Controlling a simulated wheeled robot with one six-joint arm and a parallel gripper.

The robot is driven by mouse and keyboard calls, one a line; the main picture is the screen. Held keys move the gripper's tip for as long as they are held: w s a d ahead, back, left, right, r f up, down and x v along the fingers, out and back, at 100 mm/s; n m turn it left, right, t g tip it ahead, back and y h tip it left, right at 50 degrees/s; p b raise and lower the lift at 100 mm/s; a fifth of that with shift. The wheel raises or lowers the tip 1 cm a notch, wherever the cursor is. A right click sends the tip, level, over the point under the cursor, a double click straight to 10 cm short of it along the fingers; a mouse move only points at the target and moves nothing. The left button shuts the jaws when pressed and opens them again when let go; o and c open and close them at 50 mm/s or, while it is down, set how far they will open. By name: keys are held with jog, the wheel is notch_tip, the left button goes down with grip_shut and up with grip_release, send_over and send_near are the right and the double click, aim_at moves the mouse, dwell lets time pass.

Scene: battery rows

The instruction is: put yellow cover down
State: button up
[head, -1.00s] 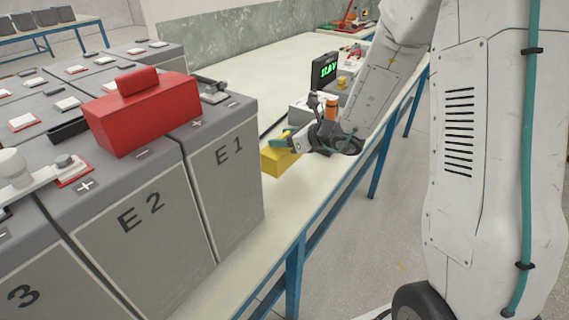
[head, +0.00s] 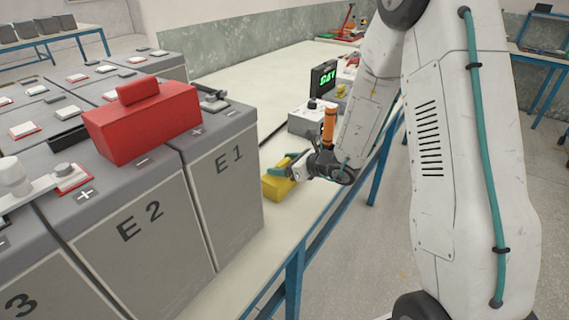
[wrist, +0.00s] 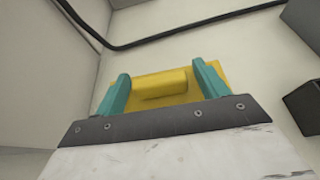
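The yellow cover (head: 275,188) is at the light bench top, just right of the battery marked E 1, in the head view. In the wrist view the cover (wrist: 180,78) has a raised bar handle along its middle. My gripper (head: 287,165) is right over it, with teal fingers. In the wrist view the gripper (wrist: 162,75) has one finger at each end of the handle, and a narrow yellow gap shows between each finger and the handle. The cover looks level and appears to rest on the bench, though its underside is hidden.
A red cover (head: 143,120) sits on the batteries (head: 140,225) at left. A grey box (head: 305,118) and a device with a green display (head: 324,77) stand behind my gripper. A black cable (wrist: 190,22) runs along the bench beyond the cover.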

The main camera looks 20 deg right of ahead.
jog(key=shift+r, duration=0.1)
jog(key=shift+s+d+r, duration=0.2)
jog(key=shift+s, duration=0.05)
jog(key=v, duration=1.1)
jog(key=s+a+r+n+g+y, duration=0.3)
jog(key=s+a+r+n+g, duration=0.5)
jog(key=s+a+r+n, duration=0.6)
jog(key=s+d+r+n+g+h, duration=0.1)
jog(key=s+d+r+n+h, duration=0.1)
jog(key=s+d+n+h, duration=0.9)
jog(key=s+n, duration=0.3)
jog(key=s, duration=0.1)
jog(key=shift+s+r+n+g, duration=0.2)
jog(key=shift+s+n+g, duration=0.1)
jog(key=shift+n, duration=0.1)
